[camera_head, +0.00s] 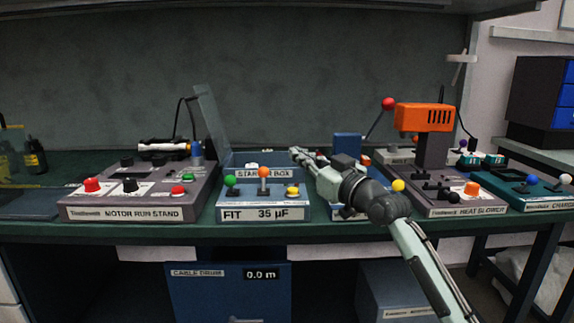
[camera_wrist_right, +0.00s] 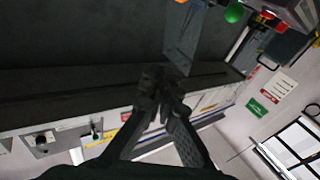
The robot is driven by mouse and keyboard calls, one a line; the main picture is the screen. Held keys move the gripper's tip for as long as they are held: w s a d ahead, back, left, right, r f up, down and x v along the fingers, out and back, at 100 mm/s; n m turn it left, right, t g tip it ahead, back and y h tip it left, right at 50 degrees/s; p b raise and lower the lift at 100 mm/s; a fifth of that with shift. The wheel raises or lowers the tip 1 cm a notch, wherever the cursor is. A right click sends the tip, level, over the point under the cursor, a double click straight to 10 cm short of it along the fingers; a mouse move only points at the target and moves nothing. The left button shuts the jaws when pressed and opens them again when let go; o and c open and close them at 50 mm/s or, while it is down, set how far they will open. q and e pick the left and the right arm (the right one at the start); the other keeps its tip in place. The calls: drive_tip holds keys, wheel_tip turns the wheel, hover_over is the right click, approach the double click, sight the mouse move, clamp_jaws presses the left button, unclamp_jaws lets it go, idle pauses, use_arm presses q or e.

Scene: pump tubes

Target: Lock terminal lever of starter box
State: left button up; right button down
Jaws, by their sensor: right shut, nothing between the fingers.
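The starter box (camera_head: 264,200) stands mid-bench, labelled "STARTER BOX" and "FIT 35 µF". Its top carries a green knob (camera_head: 230,180), an upright lever with an orange knob (camera_head: 264,173) and a yellow knob (camera_head: 292,191). I cannot tell which is the terminal lever. A grey panel (camera_head: 211,125) stands tilted behind its left side. My right gripper (camera_head: 297,153) is shut and empty at the box's back right, apart from the knobs. In the wrist view its fingertips (camera_wrist_right: 168,84) are together; a green ball (camera_wrist_right: 234,13) shows at the top. My left gripper is not in view.
The motor run stand (camera_head: 135,197) is to the left. A blue box, partly hidden by my right arm, stands just right of the starter box. The heat blower (camera_head: 440,190) with its orange head (camera_head: 425,117) is further right. A wall rises behind the bench.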

drive_tip(key=shift+s+d+r, duration=0.85)
drive_tip(key=shift+s, duration=0.1)
